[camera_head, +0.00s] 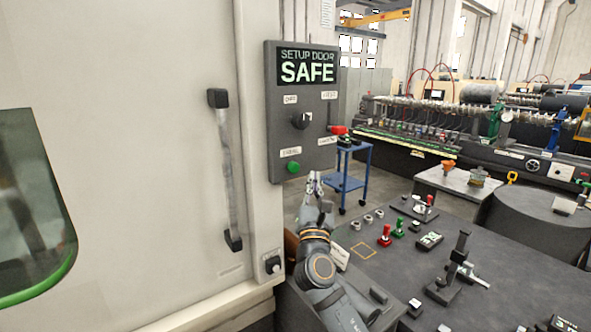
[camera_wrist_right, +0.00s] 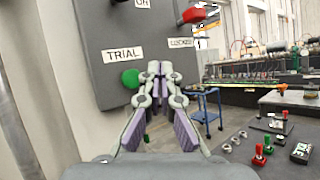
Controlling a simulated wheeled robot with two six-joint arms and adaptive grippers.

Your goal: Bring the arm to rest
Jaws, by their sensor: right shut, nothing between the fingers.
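My right gripper (camera_head: 314,182) is up in front of the machine, just below and beside the lower right of the grey control panel (camera_head: 270,130). In the right wrist view my right gripper (camera_wrist_right: 160,68) has its fingers shut with nothing between them. The panel's display (camera_head: 307,67) reads "SETUP DOOR SAFE". A green button (camera_head: 293,167) sits low on the panel, and it shows in the wrist view (camera_wrist_right: 130,78) under a "TRIAL" label, left of the fingertips. A dark knob (camera_head: 301,120) and a red part (camera_head: 337,130) are also on the panel. My left gripper is not in view.
A grey door handle (camera_head: 229,170) stands out from the pale machine door on the left. A dark bench (camera_head: 400,270) on the right carries red and green pieces, rings and a gauge stand (camera_head: 452,270). A blue cart (camera_head: 349,182) stands behind on open floor.

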